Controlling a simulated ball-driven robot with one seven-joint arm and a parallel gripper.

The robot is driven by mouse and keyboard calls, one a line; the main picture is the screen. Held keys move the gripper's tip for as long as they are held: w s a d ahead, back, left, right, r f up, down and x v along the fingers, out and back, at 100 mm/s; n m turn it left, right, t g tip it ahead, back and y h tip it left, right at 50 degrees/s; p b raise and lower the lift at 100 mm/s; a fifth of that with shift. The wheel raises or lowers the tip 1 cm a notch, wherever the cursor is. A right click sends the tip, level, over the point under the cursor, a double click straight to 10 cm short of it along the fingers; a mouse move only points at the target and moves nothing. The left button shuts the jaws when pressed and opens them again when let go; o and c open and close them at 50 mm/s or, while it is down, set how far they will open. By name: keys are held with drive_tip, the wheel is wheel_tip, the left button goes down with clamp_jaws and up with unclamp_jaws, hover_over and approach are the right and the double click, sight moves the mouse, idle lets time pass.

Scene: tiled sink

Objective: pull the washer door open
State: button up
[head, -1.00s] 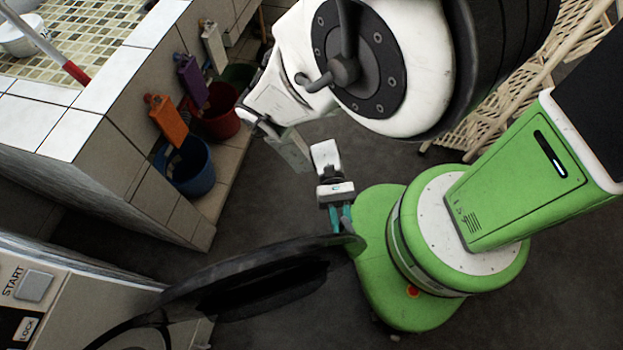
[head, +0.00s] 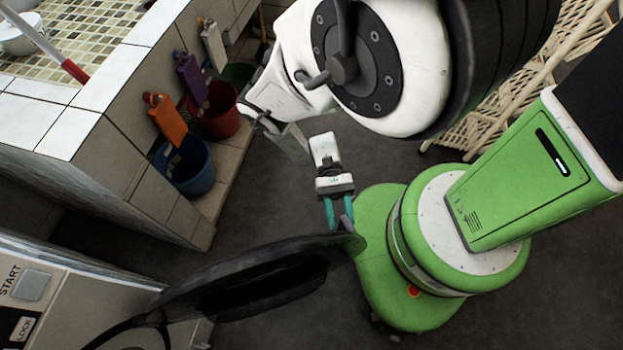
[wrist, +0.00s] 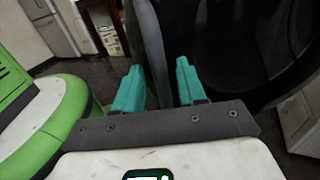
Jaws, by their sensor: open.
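The washer door (head: 250,273) is a dark round door at the bottom of the head view. It stands swung well out from the washer (head: 85,285), which is at the lower left with START and LOCK buttons. My gripper (head: 339,215) is at the door's right end, its teal fingers open just behind the rim. In the wrist view, my gripper's fingers (wrist: 160,88) are spread, and the door's dark rim (wrist: 150,50) shows beyond and between them. I cannot tell whether either finger touches the rim.
A tiled counter (head: 65,130) is at the upper left, with a blue bucket (head: 187,168) and a red bucket (head: 217,112) beside it. A wicker rack (head: 500,105) stands at the upper right. Dark floor is free between counter and door.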

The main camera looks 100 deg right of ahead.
drive_tip(key=d+b, duration=0.2)
drive_tip(key=d, duration=0.6)
drive_tip(key=shift+s+d, duration=0.35)
